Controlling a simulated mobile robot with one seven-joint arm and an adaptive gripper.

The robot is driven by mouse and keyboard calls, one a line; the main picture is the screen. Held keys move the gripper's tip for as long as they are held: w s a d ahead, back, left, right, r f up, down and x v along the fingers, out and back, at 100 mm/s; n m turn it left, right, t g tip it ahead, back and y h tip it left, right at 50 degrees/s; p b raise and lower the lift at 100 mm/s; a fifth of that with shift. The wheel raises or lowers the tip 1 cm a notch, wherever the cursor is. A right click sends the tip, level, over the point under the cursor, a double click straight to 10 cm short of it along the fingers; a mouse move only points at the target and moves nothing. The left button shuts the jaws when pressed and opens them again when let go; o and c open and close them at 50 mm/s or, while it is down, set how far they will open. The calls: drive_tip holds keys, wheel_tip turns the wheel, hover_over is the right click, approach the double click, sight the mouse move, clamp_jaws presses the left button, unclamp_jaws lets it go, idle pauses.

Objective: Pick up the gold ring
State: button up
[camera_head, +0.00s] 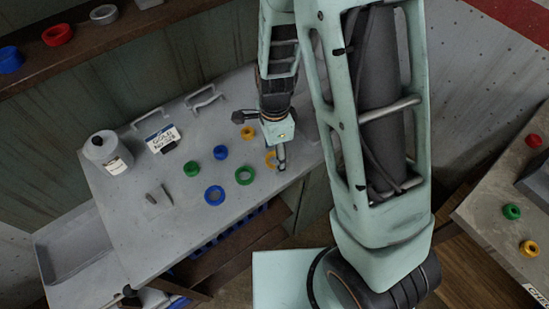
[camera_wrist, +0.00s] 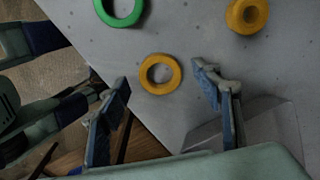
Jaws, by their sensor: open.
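A gold ring (camera_wrist: 145,78) lies flat on the grey table, between and beyond my fingertips in the wrist view. In the head view this gold ring (camera_head: 268,156) is partly hidden by a finger. A second, smaller-looking gold ring (camera_wrist: 234,17) lies at the upper right of the wrist view; it also shows in the head view (camera_head: 248,132). My gripper (camera_wrist: 163,80) is open, with nothing between its fingers. It hangs over the table's right part in the head view. The height of the fingertips above the table is hard to tell.
Green rings (camera_head: 237,178) and blue rings (camera_head: 207,199) lie left of my gripper on the table (camera_head: 140,220). A side table (camera_head: 480,205) at right holds more rings, one gold.

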drive_tip(key=shift+f, duration=0.45)
drive_tip(key=c, duration=1.2)
drive_tip(key=shift+c, duration=0.2)
drive_tip(key=shift+r, duration=0.2)
